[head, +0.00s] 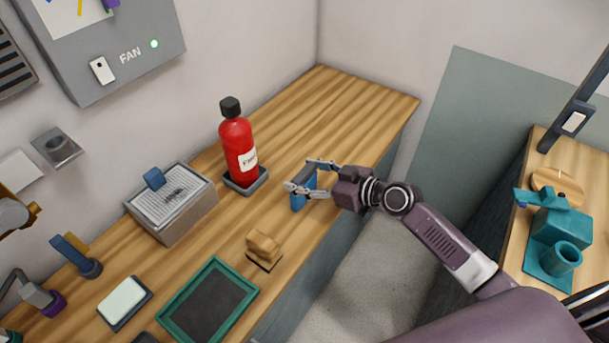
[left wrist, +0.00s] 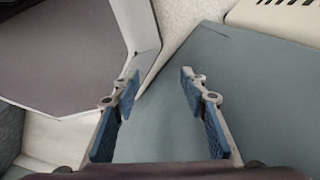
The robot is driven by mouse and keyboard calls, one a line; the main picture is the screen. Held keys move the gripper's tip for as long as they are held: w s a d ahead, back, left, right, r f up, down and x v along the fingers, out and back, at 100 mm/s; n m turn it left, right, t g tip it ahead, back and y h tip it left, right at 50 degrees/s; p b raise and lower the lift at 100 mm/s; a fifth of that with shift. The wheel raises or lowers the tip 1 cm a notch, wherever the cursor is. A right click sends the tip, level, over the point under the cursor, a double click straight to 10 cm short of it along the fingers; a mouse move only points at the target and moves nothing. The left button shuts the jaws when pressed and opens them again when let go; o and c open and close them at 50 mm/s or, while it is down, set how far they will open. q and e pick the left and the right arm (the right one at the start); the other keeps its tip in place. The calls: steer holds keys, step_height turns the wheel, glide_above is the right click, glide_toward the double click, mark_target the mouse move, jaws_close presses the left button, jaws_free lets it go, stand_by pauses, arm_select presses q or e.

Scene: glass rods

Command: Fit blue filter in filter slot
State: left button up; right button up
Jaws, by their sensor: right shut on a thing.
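My right gripper (head: 306,178) is above the wooden counter, to the right of the red bottle. It is shut on a flat blue piece that looks like the blue filter (head: 303,196); its fingers partly hide it. I cannot tell if the piece touches the counter. My left gripper shows in the left wrist view (left wrist: 160,95), with its blue-padded fingers apart and nothing between them. I cannot make out the filter slot for certain.
On the counter (head: 335,100) stand the red bottle (head: 238,148), a grey box with a ribbed top (head: 190,222), a small wooden block (head: 263,246) and a green-rimmed tray (head: 238,293). A grey FAN panel (head: 100,72) is on the wall. The counter's far end is clear.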

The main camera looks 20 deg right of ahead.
steer(key=shift+f, duration=0.15)
steer(key=o, duration=1.1)
